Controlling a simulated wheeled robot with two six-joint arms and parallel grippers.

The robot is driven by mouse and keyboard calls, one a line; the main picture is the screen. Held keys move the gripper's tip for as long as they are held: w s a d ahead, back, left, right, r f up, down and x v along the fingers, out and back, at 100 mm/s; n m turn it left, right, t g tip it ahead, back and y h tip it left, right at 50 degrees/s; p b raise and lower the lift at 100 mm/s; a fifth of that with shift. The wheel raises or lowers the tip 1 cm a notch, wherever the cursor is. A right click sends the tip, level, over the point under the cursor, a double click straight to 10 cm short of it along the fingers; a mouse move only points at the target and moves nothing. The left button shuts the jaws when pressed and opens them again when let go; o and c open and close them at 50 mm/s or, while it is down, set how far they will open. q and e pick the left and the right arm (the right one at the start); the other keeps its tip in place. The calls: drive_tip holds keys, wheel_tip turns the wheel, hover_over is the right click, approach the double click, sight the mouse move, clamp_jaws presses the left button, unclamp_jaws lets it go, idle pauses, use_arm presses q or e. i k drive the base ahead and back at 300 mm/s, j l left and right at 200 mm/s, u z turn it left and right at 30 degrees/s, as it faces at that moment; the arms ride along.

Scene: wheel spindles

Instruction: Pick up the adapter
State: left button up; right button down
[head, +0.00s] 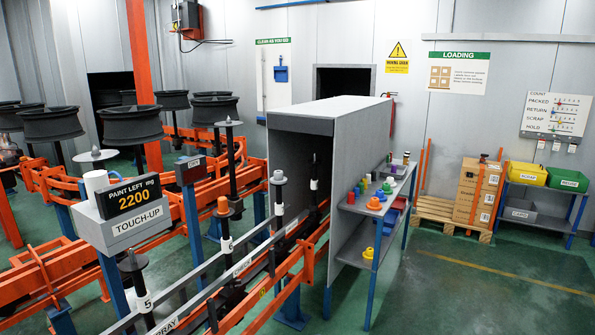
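No gripper of mine is in view. Several small coloured pieces that look like adapters stand on the blue-legged shelf (349,207) beside the grey booth. An orange piece (374,204) is near the front of its top level, with green, purple and other pieces behind it. A yellow piece (368,254) sits on the lower level. I cannot tell which piece is the task's adapter.
Orange rails (282,290) and spindles, some with black wheels (52,125), fill the left side. The grey booth (330,113) stands in the middle. Cardboard boxes (476,190) on a pallet and a bin rack (538,200) are at the right. Green floor is clear at front right.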

sight(278, 177)
drive_tip(key=i+l+z, duration=0.1)
drive_tip(key=i, duration=0.5)
drive_tip(key=i+l, duration=0.25)
drive_tip(key=i, duration=0.35)
drive_tip(key=i+l+z, duration=0.15)
drive_tip(key=i, duration=0.45)
